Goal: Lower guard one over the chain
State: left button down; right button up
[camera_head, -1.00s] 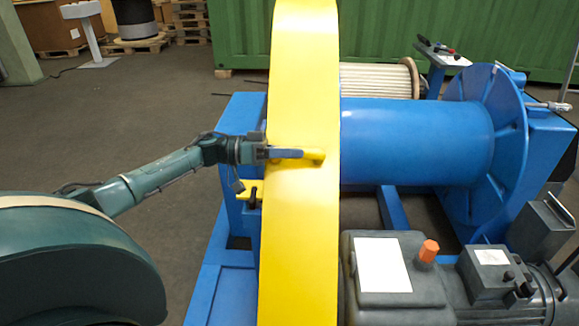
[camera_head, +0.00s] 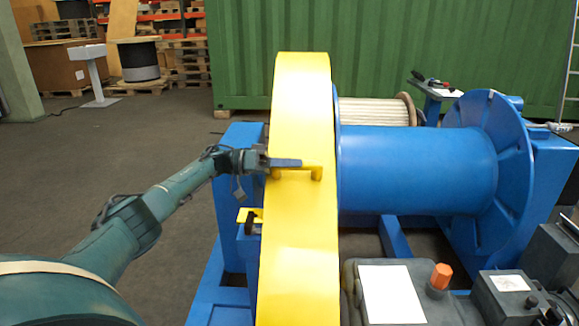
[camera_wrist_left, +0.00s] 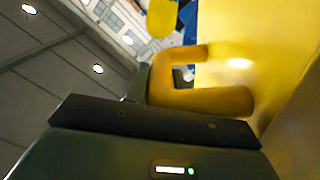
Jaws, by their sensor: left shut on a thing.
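A tall curved yellow guard (camera_head: 301,110) stands in the middle of the head view, in front of the left end of the blue drum. Its lower end runs out of the picture. A yellow handle (camera_head: 312,172) sticks out of its face. My left gripper (camera_head: 287,163) comes in from the left and is shut on this handle. In the left wrist view, the handle (camera_wrist_left: 205,98) lies just past the dark finger, with the yellow guard wall (camera_wrist_left: 275,60) at the right. I see no chain; whatever lies behind the guard is hidden. My right gripper is not in view.
The blue drum (camera_head: 420,170) and its flange (camera_head: 505,180) fill the right side. A grey motor unit (camera_head: 350,300) with an orange cap (camera_head: 441,275) stands close to the guard's lower right. A small yellow bracket (camera_head: 246,214) sits left of the guard.

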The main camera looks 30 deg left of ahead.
pick_arm(q)
jog(key=shift+w+a+f+y, duration=0.15)
jog(key=shift+a+f+y, duration=0.05)
jog(key=shift+a+y, duration=0.1)
jog(key=c, duration=1.2)
grip_release()
jog(key=shift+w+t, duration=0.2)
jog(key=shift+t, duration=0.1)
jog(key=shift+o, duration=0.2)
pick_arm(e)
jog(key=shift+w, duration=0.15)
pick_arm(q)
jog(key=b+v, duration=0.1)
jog(key=v, duration=1.2)
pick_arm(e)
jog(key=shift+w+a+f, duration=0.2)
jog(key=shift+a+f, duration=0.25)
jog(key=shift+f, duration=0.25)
pick_arm(q)
jog(key=shift+a, duration=0.1)
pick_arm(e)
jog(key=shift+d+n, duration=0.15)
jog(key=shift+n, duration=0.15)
